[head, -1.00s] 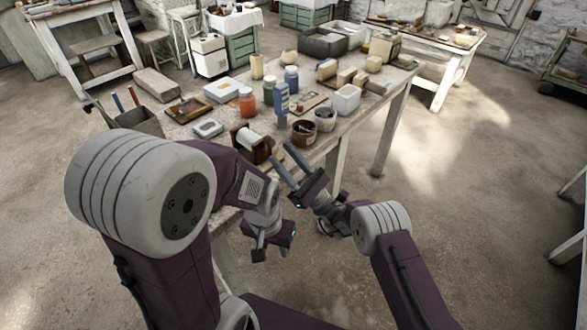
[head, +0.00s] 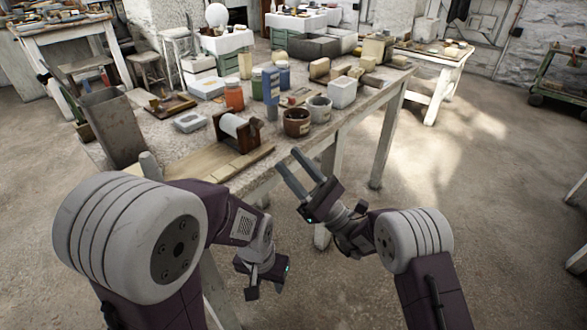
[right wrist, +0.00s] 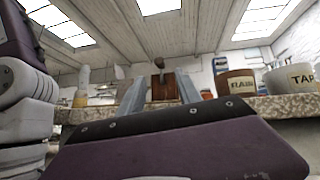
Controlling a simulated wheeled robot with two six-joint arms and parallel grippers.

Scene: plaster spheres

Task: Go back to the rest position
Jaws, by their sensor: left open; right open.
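My left gripper (head: 264,290) is low in the head view, in front of the worktable's (head: 345,128) near edge. It is open and holds nothing that I can see. My right gripper (head: 289,160) is to its upper right, with two grey fingers spread and nothing between them. Its fingers point up and left towards the table edge. In the right wrist view (right wrist: 160,80) the spread fingers frame a brown wooden object behind them. A white sphere (head: 217,15) stands in the far background.
Near the table edge are a wooden stand with a white roll (head: 238,127), a brown pot (head: 297,122) and a white labelled pot (head: 319,109). A tall grey box (head: 112,127) stands at the left. Open floor (head: 450,190) lies to the right.

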